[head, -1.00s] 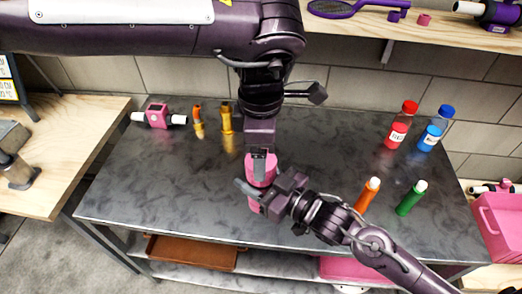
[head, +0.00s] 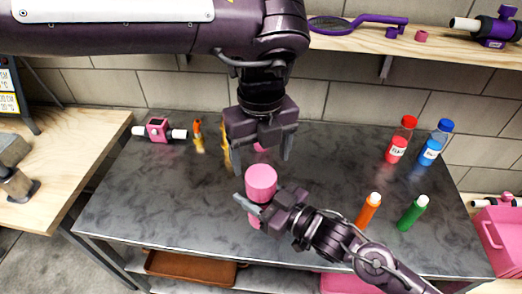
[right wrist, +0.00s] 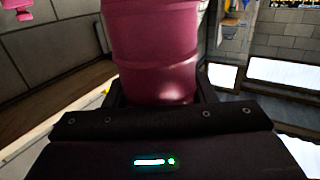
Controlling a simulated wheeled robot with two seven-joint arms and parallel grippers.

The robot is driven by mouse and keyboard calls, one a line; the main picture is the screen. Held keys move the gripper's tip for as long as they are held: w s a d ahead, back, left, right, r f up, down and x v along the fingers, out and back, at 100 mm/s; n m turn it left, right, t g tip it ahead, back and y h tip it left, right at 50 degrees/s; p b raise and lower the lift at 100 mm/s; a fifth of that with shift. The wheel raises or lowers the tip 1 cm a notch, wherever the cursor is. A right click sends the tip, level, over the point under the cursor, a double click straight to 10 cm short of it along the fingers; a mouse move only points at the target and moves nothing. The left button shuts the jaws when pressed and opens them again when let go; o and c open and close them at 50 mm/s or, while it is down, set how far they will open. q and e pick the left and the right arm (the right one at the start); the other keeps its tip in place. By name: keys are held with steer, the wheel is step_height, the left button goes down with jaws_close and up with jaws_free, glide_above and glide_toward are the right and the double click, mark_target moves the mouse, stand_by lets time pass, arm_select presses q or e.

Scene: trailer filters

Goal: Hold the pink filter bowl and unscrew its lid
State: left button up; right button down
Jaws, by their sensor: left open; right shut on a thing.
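The pink filter bowl (head: 262,180) stands roughly upright over the front middle of the table. It also fills the upper middle of the right wrist view (right wrist: 152,50). My right gripper (head: 258,203) is shut around the bowl from the right, with pink showing above and below its fingers. My left gripper (head: 262,156) is open, pointing down above and behind the bowl, apart from it. A small pink piece (head: 260,147) shows between the left fingers. I cannot tell whether it is the lid or whether it rests on the table behind.
A pink filter housing (head: 158,131) and two orange-yellow items (head: 198,136) are at the table's back left. Red (head: 401,140) and blue-capped (head: 436,143) bottles stand back right. Orange (head: 368,210) and green (head: 411,213) bottles are front right. The left front of the table is clear.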

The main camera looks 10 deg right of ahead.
mark_target(262, 176)
arm_select(q)
steer(key=n, duration=0.3)
steer(key=shift+r, duration=0.1)
steer(key=shift+f, duration=0.2)
step_height(262, 176, down, 8)
steer(key=shift+r, duration=0.25)
steer(key=shift+c, duration=0.3)
steer(key=c, duration=0.9)
steer(key=n, duration=0.5)
steer(key=shift+d+n, duration=0.1)
steer(key=shift+n, duration=0.2)
steer(key=shift+c, duration=0.2)
steer(key=n, duration=0.4)
steer(key=shift+r, duration=0.1)
